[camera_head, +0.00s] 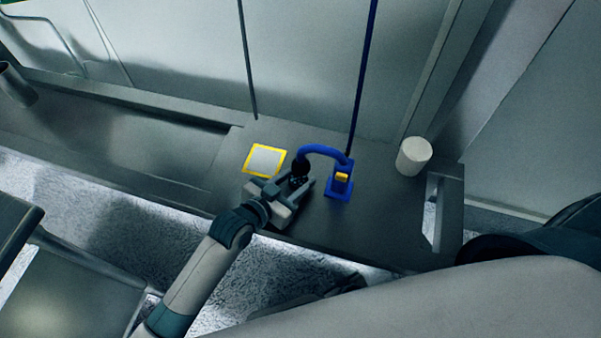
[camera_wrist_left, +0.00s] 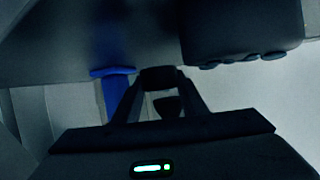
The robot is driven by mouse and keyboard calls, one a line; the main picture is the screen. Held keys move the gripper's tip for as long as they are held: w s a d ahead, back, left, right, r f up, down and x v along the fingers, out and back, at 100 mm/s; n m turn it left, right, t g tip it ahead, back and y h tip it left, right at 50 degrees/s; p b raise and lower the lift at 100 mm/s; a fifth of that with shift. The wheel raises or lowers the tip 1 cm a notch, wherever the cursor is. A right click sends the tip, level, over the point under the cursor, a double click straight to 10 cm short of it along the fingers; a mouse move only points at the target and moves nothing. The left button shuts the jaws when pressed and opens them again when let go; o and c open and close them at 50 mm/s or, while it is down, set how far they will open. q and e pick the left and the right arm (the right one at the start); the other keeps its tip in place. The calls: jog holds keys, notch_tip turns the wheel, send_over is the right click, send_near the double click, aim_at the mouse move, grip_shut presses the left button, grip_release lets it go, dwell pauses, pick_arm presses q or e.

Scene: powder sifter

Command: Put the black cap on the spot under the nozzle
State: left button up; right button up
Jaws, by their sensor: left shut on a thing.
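My left gripper (camera_head: 298,183) is at the blue stand (camera_head: 338,192), just below its curved arm. It is shut on a small dark thing, which I take to be the black cap; it shows between the fingertips in the left wrist view (camera_wrist_left: 158,77). The black round nozzle (camera_head: 301,166) hangs at the left end of the blue arm, right above or touching the held cap; I cannot tell which. The spot under the nozzle is hidden by the gripper. A dark part that looks like my right gripper (camera_head: 330,292) shows low in the head view, partly hidden by my arm.
A yellow-edged square pad (camera_head: 265,160) lies left of the stand. A yellow block (camera_head: 342,177) sits on the stand. A white cylinder (camera_head: 413,156) stands at the right. The dark table (camera_head: 375,225) is bare in front of the cylinder. A wall rises behind.

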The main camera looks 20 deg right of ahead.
pick_arm(q)
jog(key=shift+w+d, duration=0.8)
jog(key=shift+w, duration=0.3)
jog(key=shift+s+a+f, duration=0.1)
jog(key=shift+f, duration=0.65)
jog(key=shift+f, duration=0.1)
jog(key=o, duration=1.1)
jog(key=shift+a, duration=0.1)
jog(key=v, duration=1.2)
